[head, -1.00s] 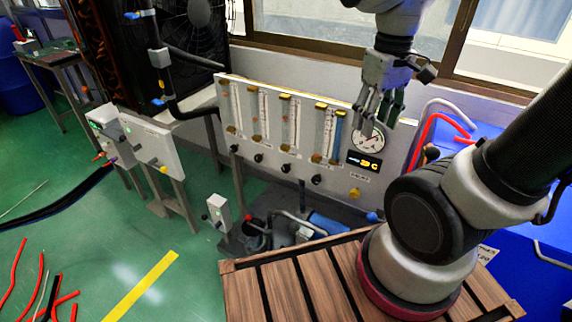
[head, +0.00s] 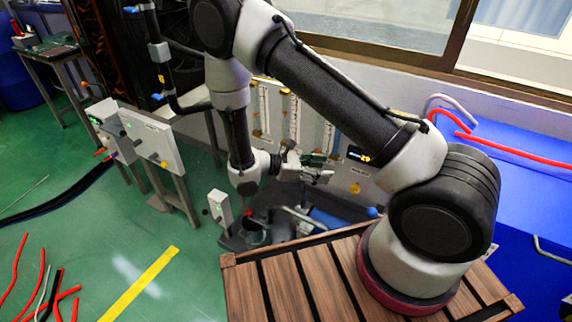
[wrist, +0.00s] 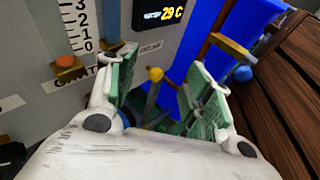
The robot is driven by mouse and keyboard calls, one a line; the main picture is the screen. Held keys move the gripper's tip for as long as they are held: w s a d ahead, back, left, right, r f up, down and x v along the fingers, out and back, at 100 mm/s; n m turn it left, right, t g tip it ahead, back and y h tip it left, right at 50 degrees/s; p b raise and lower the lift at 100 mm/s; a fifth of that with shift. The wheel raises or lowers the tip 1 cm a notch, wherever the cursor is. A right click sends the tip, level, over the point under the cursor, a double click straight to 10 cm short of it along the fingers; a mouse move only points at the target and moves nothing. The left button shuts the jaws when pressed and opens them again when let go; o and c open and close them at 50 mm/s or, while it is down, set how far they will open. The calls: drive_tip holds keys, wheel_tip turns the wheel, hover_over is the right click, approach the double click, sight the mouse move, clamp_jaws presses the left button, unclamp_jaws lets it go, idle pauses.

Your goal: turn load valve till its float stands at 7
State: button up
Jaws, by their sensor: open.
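The grey panel (head: 340,188) carries upright float tubes with scales (head: 293,117). My gripper (head: 328,170) is in front of its lower right part. In the wrist view my gripper (wrist: 160,88) is open, with green pads apart and nothing held. A yellow knob (wrist: 155,74) shows between the fingers, beyond them; it also shows in the head view (head: 355,187). Left of the fingers is a scale reading 3 to 0 (wrist: 80,25), above an orange fitting (wrist: 70,67). A dark round knob (wrist: 10,153) is partly cut off at the left edge. I cannot read which valve is the load valve.
A display reading 29 C (wrist: 160,14) is above the yellow knob. A slatted wooden deck (head: 320,280) lies below my arm. A valve box (head: 220,207) and pump parts stand on the floor near the panel.

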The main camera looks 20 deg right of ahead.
drive_tip(key=w+a+f+n+t, duration=0.2)
drive_tip(key=w+f+n+t, duration=0.15)
drive_tip(key=f+t, duration=0.2)
drive_tip(key=w+a+f+n+t, duration=0.25)
drive_tip(key=f+n+t, duration=0.2)
drive_tip(key=f, duration=0.25)
drive_tip(key=w+a+r+n+t+y, duration=0.1)
drive_tip(key=w+a+n+t+y, duration=0.1)
drive_tip(key=w+a+t, duration=0.35)
drive_tip(key=shift+g, duration=0.85)
drive_tip(key=x, duration=0.4)
drive_tip(key=w+a+x, duration=0.1)
drive_tip(key=x, duration=0.1)
drive_tip(key=shift+w+d+r, duration=0.1)
drive_tip(key=shift+w+d, duration=0.1)
drive_tip(key=shift+d, duration=0.15)
drive_tip(key=shift+c, duration=0.2)
drive_tip(key=c, duration=1)
